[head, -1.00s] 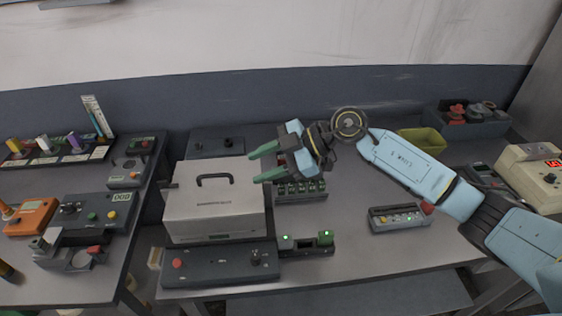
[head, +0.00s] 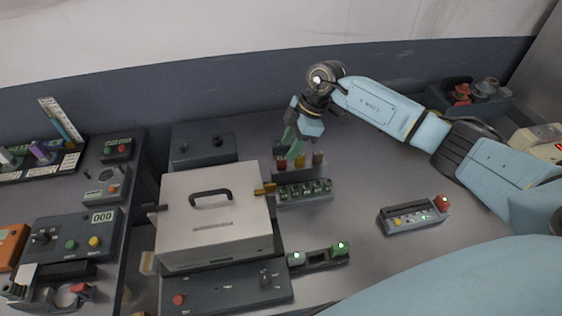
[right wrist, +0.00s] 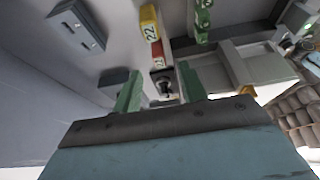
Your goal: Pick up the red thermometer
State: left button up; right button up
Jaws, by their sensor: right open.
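The red thermometer (head: 282,163) stands in a small rack behind the row of green-marked slots, right of the grey box. In the right wrist view a red piece with a white label (right wrist: 157,54), apparently the same thermometer, shows just beyond the fingertips. My right gripper (head: 294,150) points down above the rack, close to the red thermometer, and partly overlaps it in the head view. In the right wrist view its green fingers (right wrist: 160,84) are apart with nothing held between them. Contact cannot be told. My left gripper is not in view.
Yellow-topped thermometers (head: 318,158) stand beside the red one; a yellow one (right wrist: 149,24) shows in the wrist view. The grey handled box (head: 215,240) is close on the left. A small button panel (head: 412,217) lies right; the table between is clear.

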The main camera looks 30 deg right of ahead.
aim_at(283, 158)
jog(key=shift+a+f, duration=0.15)
jog(key=shift+f, duration=0.2)
jog(key=shift+a+f, duration=0.3)
jog(key=shift+f, duration=0.35)
jog(key=x, duration=0.3)
jog(key=shift+w+a+f+p, duration=0.1)
jog(key=shift+w+f+p, duration=0.05)
jog(key=shift+f+p, duration=0.15)
jog(key=shift+a+f, duration=0.1)
jog(key=shift+f, duration=0.05)
jog(key=shift+c, duration=0.4)
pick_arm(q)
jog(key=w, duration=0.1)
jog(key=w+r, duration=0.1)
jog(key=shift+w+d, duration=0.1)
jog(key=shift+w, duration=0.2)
pick_arm(e)
grip_shut()
